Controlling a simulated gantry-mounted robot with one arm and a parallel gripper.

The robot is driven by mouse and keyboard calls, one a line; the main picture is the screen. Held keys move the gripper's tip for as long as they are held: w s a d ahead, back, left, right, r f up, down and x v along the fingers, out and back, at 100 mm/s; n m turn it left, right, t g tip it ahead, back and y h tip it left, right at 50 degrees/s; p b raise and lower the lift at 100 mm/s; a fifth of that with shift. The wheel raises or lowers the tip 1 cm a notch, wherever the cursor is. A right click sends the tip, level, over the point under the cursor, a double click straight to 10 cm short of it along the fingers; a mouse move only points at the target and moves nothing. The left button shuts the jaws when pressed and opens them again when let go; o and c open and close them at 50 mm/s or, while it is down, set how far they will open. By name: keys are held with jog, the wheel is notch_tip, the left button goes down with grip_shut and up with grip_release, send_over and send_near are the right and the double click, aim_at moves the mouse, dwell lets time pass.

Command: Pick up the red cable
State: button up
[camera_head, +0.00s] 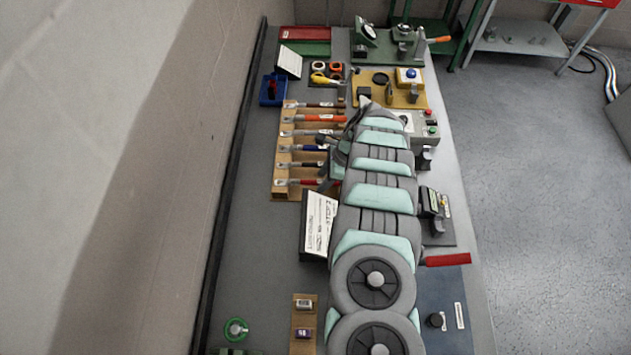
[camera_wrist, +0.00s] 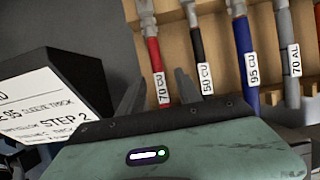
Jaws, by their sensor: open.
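The red cable (camera_wrist: 154,60) lies in the wooden rack (camera_wrist: 218,45), leftmost of the cables in the wrist view, with a white "70 CU" tag. In the head view a red cable (camera_head: 308,182) lies in the nearest slot of the rack (camera_head: 279,150). My gripper (camera_wrist: 158,92) is open and empty. In the wrist view its two dark fingertips appear on either side of the red cable's tagged part. I cannot tell whether they touch it or how far above it they are. In the head view my arm partly covers the rack's right side.
A black cable (camera_wrist: 198,45), a blue cable (camera_wrist: 246,65) and a grey cable (camera_wrist: 285,50) lie beside the red one. A "STEP 2" sign (camera_wrist: 40,105) stands close on the left. A blue bin (camera_head: 273,90) is behind the rack.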

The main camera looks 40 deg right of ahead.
grip_shut()
dwell(0.3)
dwell(1.1)
